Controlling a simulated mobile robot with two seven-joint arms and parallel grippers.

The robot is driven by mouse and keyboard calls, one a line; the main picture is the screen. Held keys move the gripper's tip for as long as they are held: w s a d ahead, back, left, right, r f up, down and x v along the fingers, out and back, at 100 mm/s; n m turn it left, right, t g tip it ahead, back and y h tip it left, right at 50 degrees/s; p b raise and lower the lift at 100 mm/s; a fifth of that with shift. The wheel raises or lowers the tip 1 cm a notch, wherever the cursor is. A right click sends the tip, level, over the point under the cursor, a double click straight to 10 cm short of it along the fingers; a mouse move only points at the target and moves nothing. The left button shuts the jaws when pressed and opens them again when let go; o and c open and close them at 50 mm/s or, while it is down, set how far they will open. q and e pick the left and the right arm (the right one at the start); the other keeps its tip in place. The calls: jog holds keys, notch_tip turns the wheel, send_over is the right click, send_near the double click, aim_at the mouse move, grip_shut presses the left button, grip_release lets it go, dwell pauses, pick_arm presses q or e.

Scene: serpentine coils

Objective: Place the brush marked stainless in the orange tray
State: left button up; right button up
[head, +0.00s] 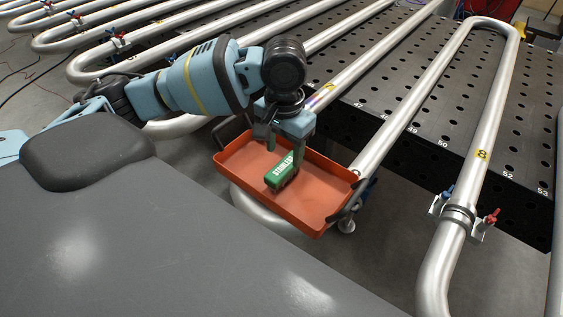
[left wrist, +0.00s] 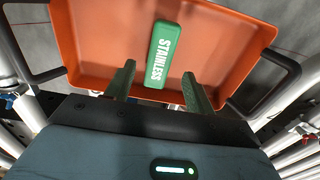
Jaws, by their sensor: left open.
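The green brush (head: 283,171) with white lettering lies in the orange tray (head: 318,208). In the left wrist view the brush (left wrist: 162,55) reads "STAINLESS" and sits on the floor of the tray (left wrist: 95,40), near its middle. My left gripper (head: 285,140) is over the tray, pointing down at the brush. In the left wrist view its two fingers (left wrist: 158,90) are apart, with the lower end of the brush showing between them. My right gripper is not in view.
Bent steel pipes (head: 385,140) run beside the tray over a black perforated table (head: 445,110). Clamps with red and blue handles (head: 485,222) hold a pipe at the right. The tray has dark handles (left wrist: 265,88) at both ends.

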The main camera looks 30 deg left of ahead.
aim_at(284, 166)
pick_arm(q)
notch_tip(284, 166, up, 5)
jog(key=shift+r+p, duration=0.2)
jog(key=shift+p, duration=0.1)
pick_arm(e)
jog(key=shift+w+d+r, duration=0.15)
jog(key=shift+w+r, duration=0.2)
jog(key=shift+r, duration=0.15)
